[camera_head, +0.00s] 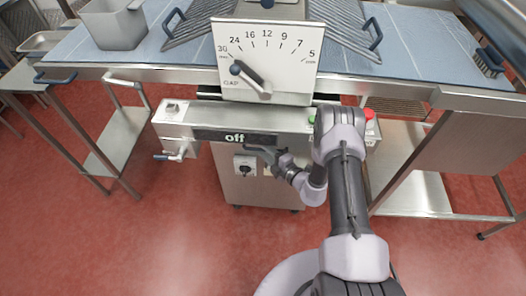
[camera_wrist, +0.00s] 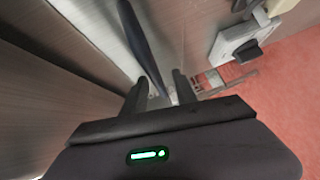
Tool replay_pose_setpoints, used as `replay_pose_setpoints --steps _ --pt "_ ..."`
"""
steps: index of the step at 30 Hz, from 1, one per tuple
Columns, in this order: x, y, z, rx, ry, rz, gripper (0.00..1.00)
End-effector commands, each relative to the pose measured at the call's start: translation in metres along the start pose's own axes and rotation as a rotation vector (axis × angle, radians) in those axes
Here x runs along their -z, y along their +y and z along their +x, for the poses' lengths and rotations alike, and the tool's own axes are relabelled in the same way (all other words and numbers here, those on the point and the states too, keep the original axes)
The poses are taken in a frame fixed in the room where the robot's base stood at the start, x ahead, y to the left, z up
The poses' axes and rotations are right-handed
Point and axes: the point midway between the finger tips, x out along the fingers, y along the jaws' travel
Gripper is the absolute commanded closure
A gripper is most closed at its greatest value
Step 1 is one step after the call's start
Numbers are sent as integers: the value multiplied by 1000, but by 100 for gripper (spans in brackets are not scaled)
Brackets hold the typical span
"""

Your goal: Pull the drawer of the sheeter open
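The sheeter stands ahead of me, with a big "GAP" dial (camera_head: 265,60) and a steel front bar (camera_head: 210,117) carrying an "off" display (camera_head: 235,137). My gripper (camera_head: 256,150) is just below that display, in front of the steel cabinet (camera_head: 230,180). In the wrist view, a dark bar-shaped handle (camera_wrist: 146,45) runs down along a pale metal face. Its lower end lies between the two fingers of my gripper (camera_wrist: 160,90). The fingers are apart, with gaps beside the bar. I cannot tell whether either finger touches it. The drawer's outline is mostly hidden by my gripper in the head view.
A rotary switch (camera_head: 245,166) is on the cabinet close below my gripper; it also shows in the wrist view (camera_wrist: 240,45). A red button (camera_head: 369,114) is at the bar's right and a small valve-like lever (camera_head: 175,155) at its left. Red floor (camera_head: 170,235) in front is clear.

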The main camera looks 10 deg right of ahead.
Motion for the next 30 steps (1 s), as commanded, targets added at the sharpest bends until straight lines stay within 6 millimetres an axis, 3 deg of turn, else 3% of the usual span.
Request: replay_pose_setpoints --steps 11,16,30 --pt "0 1 9 0 0 0 66" --pt "0 1 9 0 0 0 99" --pt "0 1 9 0 1 -1 100"
